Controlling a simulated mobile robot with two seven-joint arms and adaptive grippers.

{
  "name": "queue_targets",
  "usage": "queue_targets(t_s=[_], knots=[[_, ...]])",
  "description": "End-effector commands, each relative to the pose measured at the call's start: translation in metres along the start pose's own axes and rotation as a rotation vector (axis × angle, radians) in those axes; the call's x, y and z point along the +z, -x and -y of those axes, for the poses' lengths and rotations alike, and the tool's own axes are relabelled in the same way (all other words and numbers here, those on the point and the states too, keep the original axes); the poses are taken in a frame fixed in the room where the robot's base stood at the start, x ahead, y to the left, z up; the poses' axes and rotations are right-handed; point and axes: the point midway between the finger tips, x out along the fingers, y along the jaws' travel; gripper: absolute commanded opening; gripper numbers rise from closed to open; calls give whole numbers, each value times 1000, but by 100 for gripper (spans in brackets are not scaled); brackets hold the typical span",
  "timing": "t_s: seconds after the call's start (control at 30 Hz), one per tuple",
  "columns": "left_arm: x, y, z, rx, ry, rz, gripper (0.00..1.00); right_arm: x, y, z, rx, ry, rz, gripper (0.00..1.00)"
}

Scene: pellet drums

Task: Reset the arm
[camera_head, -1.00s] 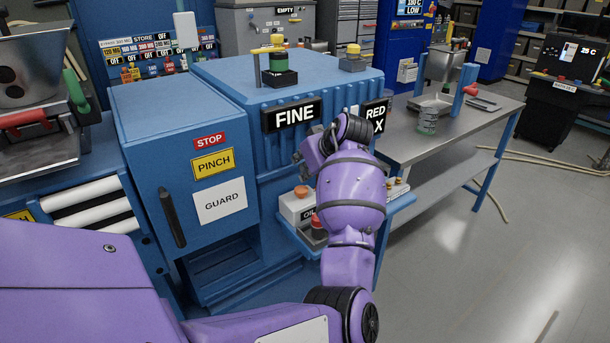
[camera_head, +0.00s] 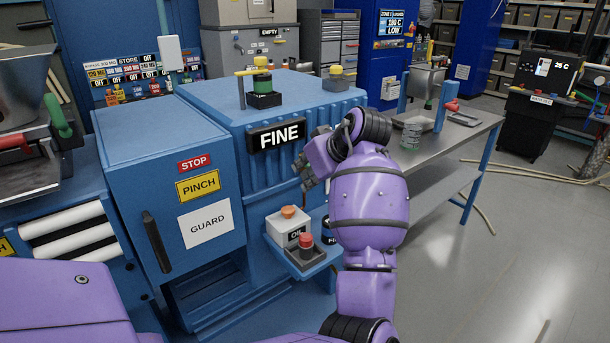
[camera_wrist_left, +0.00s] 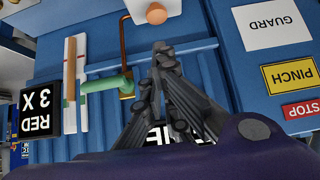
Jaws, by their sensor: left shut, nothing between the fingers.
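My left arm is purple and reaches across the front of the blue machine (camera_head: 275,115). My left gripper (camera_head: 306,172) is a small dark grey shape at the end of that arm, partly hidden by the wrist, in front of the machine below the FINE sign (camera_head: 278,135). In the left wrist view the fingers (camera_wrist_left: 162,54) are together with nothing between them, in front of the machine's ribbed blue face. I cannot tell the gap between the fingertips and the machine. My right gripper is not in view.
A small shelf (camera_head: 310,265) with an orange-knobbed white box (camera_head: 287,228) and a red button (camera_head: 306,242) juts out below the gripper. A guard door (camera_head: 170,190) is on the left. A grey bench (camera_head: 468,135) stands right. The right floor is mostly clear.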

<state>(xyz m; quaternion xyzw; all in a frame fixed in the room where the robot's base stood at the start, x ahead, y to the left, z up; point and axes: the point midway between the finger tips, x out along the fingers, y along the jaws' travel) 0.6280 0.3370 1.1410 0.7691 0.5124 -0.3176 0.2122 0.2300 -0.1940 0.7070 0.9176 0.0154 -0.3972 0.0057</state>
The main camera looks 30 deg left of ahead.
Motion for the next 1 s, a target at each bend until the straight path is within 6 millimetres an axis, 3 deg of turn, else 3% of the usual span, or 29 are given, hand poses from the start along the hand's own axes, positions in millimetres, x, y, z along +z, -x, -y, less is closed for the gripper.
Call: queue_targets(t_s=[0.7, 0.83, 1.0], knots=[[-4, 0, -2, 10, -22, -17, 0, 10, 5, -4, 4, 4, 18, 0], [-20, 5, -27, 115, -71, -84, 0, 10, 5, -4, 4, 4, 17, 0], [-47, 31, -74, 326, -150, -246, 0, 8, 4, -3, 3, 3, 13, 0]])
